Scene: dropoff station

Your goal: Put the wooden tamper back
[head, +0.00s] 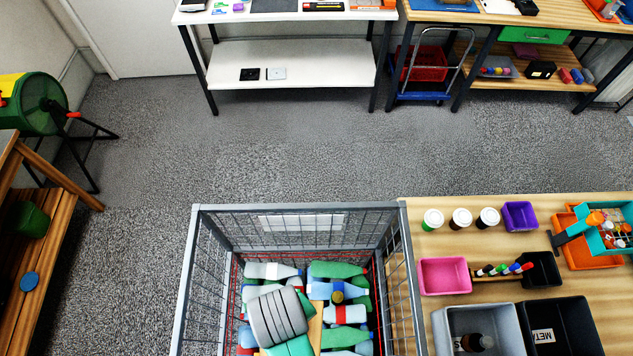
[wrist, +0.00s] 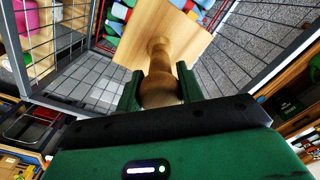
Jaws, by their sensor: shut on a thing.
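The wooden tamper has a turned handle and a broad flat board; in the wrist view the tamper (wrist: 160,52) stands out ahead of my gripper. My gripper (wrist: 158,84) has its two green fingers shut on the tamper's handle, one on each side. In the head view my grey and green wrist hangs over the wire cage bin (head: 196,290) and hides most of the tamper. Only a strip of its pale board (head: 315,325) shows beside my wrist. The bin holds many plastic bottles (head: 340,270). I cannot tell whether the board touches them.
A wooden shelf (head: 30,290) stands at the left. A white table (head: 290,62) is at the back. Grey floor (head: 150,150) between them is clear.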

